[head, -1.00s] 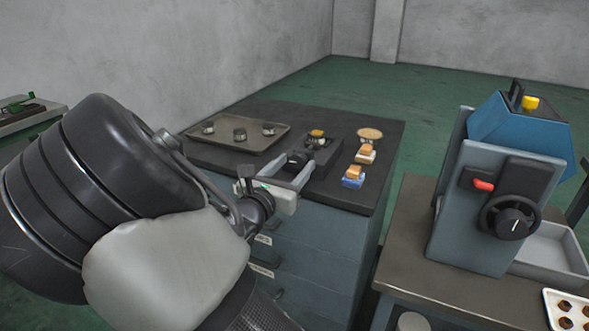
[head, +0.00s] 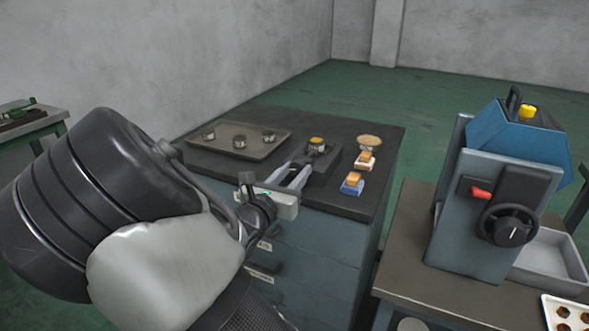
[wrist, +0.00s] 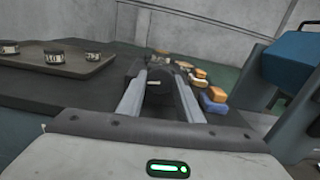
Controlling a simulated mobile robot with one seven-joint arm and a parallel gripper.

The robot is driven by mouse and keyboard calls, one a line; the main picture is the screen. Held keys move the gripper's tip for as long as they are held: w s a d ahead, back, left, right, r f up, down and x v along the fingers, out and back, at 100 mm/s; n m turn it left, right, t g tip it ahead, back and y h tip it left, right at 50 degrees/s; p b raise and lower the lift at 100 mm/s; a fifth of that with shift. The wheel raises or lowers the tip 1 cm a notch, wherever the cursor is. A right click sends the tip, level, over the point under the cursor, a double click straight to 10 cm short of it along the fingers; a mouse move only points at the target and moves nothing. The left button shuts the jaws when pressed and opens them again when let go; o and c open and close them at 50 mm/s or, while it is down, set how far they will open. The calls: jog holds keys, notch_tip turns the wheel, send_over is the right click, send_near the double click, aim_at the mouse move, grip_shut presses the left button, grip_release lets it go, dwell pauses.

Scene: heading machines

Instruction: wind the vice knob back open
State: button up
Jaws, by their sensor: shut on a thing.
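The vice (head: 322,166) is a dark block on the black top of the blue cabinet, with a round part with an orange-yellow top (head: 316,142) on it. My gripper (head: 299,171) reaches in from the front left with its two pale fingers level. In the wrist view the dark vice knob (wrist: 154,84) lies between the fingertips, and my gripper (wrist: 159,80) is shut on it. A pale mark on the knob lies nearly level. In the head view the fingers mostly hide the knob.
A tray (head: 262,151) with several small tins is at the left of the cabinet top. Brushes (head: 352,184) and a round pale lid (head: 369,141) are right of the vice. A blue machine (head: 505,195) stands on a bench to the right, beyond a gap.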

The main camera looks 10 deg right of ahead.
jog(key=n+p, duration=0.1)
jog(key=p, duration=0.2)
jog(key=r+n+p, duration=0.1)
jog(key=n+p, duration=0.1)
jog(key=p, duration=0.1)
jog(key=n+p, duration=0.4)
jog(key=p, duration=0.3)
jog(key=shift+f+n, duration=0.15)
jog(key=shift+n, duration=0.15)
jog(key=n+p, duration=0.4)
jog(key=p, duration=0.1)
jog(key=shift+s+d+f, duration=0.1)
jog(key=shift+f+n+p, duration=0.15)
jog(key=shift+n+p, duration=1.35)
jog(key=shift+n, duration=0.3)
jog(key=o, duration=1)
jog(key=shift+n, duration=0.3)
jog(key=shift+o, duration=0.2)
